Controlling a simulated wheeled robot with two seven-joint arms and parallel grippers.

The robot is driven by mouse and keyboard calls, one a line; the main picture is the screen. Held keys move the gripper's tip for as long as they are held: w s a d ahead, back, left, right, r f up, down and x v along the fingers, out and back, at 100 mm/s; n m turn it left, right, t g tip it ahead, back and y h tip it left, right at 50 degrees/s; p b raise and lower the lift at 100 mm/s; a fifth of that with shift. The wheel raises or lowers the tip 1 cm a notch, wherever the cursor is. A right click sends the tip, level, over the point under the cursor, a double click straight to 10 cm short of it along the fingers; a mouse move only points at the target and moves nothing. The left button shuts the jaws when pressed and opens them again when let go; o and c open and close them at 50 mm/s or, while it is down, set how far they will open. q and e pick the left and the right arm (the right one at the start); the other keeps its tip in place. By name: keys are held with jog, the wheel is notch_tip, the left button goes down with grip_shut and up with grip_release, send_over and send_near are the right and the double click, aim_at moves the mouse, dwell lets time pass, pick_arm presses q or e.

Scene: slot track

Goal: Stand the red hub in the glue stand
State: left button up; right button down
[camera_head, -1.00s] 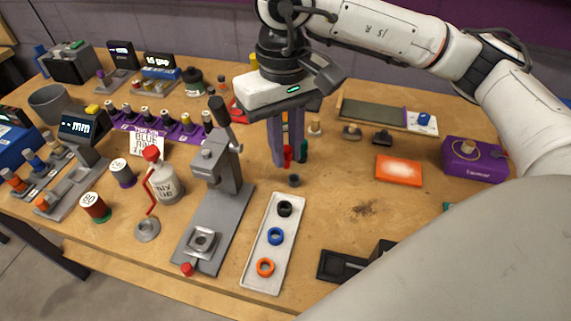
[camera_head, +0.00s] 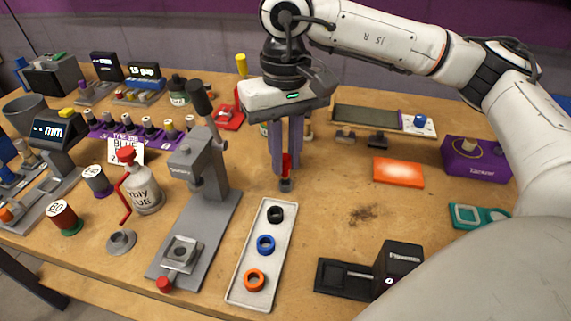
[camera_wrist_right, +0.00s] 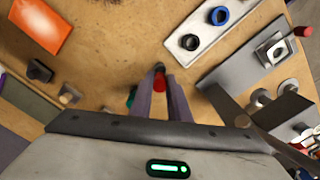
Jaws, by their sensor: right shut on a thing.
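The red hub (camera_head: 287,164) is between the fingers of my right gripper (camera_head: 286,165), which is shut on it. It hangs upright, and its lower end is at the top of a small dark holder (camera_head: 285,185), which I take to be the glue stand, on the table. I cannot tell whether the hub is inside the holder or just above it. In the right wrist view the red hub (camera_wrist_right: 160,85) shows between the fingertips, with the dark holder (camera_wrist_right: 158,67) just beyond. My left gripper is not in view.
A pale tray (camera_head: 239,293) with black, blue and orange rings lies in front of the holder. A grey press (camera_head: 215,215) and a glue bottle (camera_head: 143,190) stand to the left. An orange pad (camera_head: 398,172) lies to the right. Bare table is right of the holder.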

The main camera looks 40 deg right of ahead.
notch_tip(320, 180, down, 2)
jog(key=shift+f, duration=0.1)
jog(key=shift+f+b, duration=0.2)
jog(key=shift+b, duration=0.1)
jog(key=c, duration=1.8)
grip_release()
jog(key=shift+r, duration=0.1)
jog(key=shift+o, duration=0.6)
